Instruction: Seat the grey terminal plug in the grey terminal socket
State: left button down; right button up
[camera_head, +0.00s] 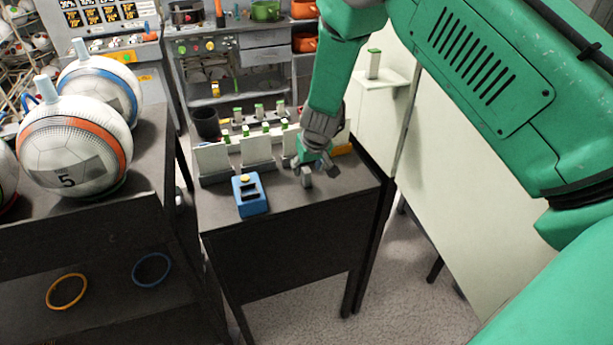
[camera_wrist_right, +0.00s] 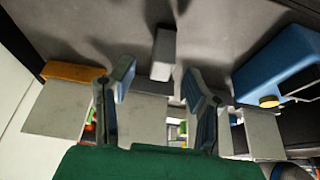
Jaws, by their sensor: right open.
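A small grey block, which looks like the grey terminal plug (camera_head: 306,177), stands on the dark table close to its front edge. It also shows in the right wrist view (camera_wrist_right: 163,54), ahead of the gap between my fingers and not touched by them there. My right gripper (camera_head: 317,169) is open and low over the table, right beside the block. Its two fingers are spread apart and empty in the wrist view (camera_wrist_right: 160,88). I cannot tell which part is the grey terminal socket. My left gripper is out of view.
A blue device (camera_head: 252,197) with a yellow button sits left of the block. Pale upright panels (camera_head: 213,160) stand behind, with several green-topped pegs beyond. An orange piece (camera_wrist_right: 75,73) lies beside a panel. A white wall panel (camera_head: 470,170) bounds the right.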

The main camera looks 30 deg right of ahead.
jog(key=shift+x, duration=1.15)
jog(key=shift+w+a, duration=0.1)
jog(key=shift+r, duration=0.1)
grip_shut()
